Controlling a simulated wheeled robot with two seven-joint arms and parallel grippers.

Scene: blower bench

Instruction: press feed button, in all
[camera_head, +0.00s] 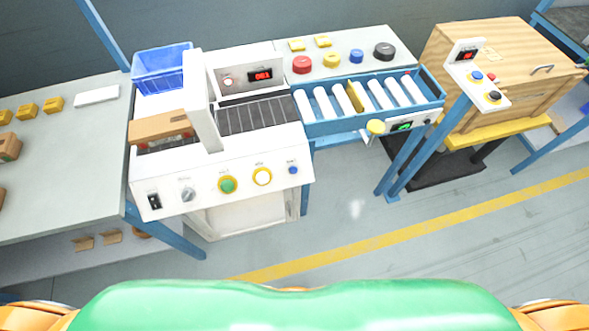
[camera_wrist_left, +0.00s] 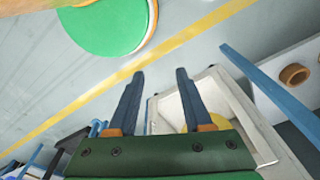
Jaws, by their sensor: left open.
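A white machine (camera_head: 240,192) stands in the middle of the head view, with a row of controls on its sloping front panel. My left gripper (camera_wrist_left: 158,73) is open and empty in the left wrist view, apart from the controls. My right gripper is not in view.
A brown box (camera_head: 160,128) sits at the machine's left entry and a blue bin (camera_head: 162,68) behind it. A wooden crate (camera_head: 490,50) stands farther right. The floor in front is clear.

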